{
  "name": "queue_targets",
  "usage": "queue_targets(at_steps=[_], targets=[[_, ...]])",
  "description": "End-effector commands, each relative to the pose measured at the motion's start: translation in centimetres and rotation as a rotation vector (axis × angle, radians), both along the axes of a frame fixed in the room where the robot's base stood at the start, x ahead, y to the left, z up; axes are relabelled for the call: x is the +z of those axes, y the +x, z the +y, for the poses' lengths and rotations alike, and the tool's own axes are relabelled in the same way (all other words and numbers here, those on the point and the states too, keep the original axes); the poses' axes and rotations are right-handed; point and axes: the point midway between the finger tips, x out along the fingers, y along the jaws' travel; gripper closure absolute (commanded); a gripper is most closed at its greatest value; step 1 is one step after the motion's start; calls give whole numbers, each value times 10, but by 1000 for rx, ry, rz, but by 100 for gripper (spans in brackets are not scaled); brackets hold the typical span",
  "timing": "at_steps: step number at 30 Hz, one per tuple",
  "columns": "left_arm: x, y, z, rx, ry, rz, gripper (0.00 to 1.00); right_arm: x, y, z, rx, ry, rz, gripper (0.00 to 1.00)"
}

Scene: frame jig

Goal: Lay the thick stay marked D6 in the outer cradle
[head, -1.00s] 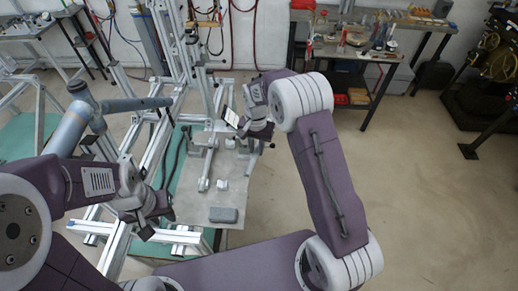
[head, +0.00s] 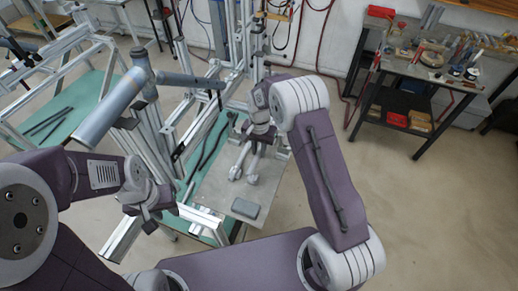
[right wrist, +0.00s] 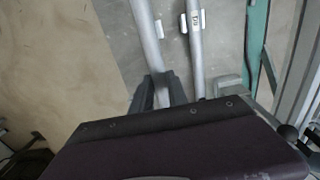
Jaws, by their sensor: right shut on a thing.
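My right gripper (right wrist: 156,92) is shut on a grey tube-like stay (right wrist: 146,35), which runs away from the jaws in the right wrist view. A second grey stay (right wrist: 196,60) lies beside it to the right, apart, with a small dark-lettered label too small to read surely. White cradle pieces (right wrist: 203,20) show beside the stays. I cannot tell whether the held stay touches its cradle. In the head view my right gripper (head: 262,138) is above the grey plate, with the stay ends below it. My left gripper (head: 148,224) is at the lower left, away from the stays; its jaws are unclear.
A grey block (head: 245,209) lies on the near part of the grey plate (head: 212,190). Aluminium frame posts and a thick blue-grey tube (head: 112,108) stand to the left. A tool bench (head: 420,70) is at the back right. The floor on the right is clear.

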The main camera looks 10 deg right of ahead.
Motion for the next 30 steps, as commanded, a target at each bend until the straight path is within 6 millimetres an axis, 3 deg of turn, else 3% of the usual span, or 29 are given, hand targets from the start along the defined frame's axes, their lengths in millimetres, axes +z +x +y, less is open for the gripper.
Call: queue_targets(at_steps=[19, 30], targets=[[-45, 0, 0, 0, 0, 0, 68, -58, 0, 0, 0, 0, 0, 100], [-47, 0, 0, 0, 0, 0, 68, -64, 0, 0, 0, 0, 0, 100]])
